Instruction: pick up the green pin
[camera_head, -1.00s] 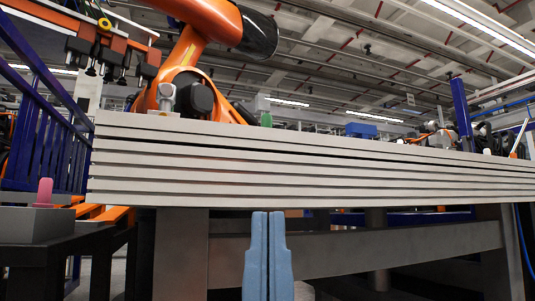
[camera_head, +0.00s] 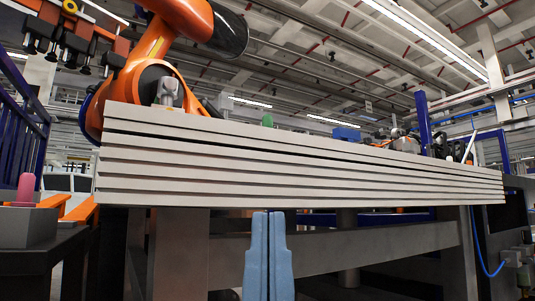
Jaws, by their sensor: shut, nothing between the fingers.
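The green pin (camera_head: 267,120) stands on top of the grey grooved table (camera_head: 300,167); only its rounded upper part shows above the table's edge, and its base is hidden. My gripper (camera_head: 268,214) is at the bottom centre, with its two blue fingers upright, close together and empty. In the picture the fingertips lie just under the table's lower edge, well below the pin.
A pink pin (camera_head: 26,188) stands on a dark block (camera_head: 27,227) at the left. A metal fitting (camera_head: 168,92) and a blue object (camera_head: 346,134) are on the table top. An orange robot arm (camera_head: 160,40) rises behind. Grey beams (camera_head: 330,248) run under the table.

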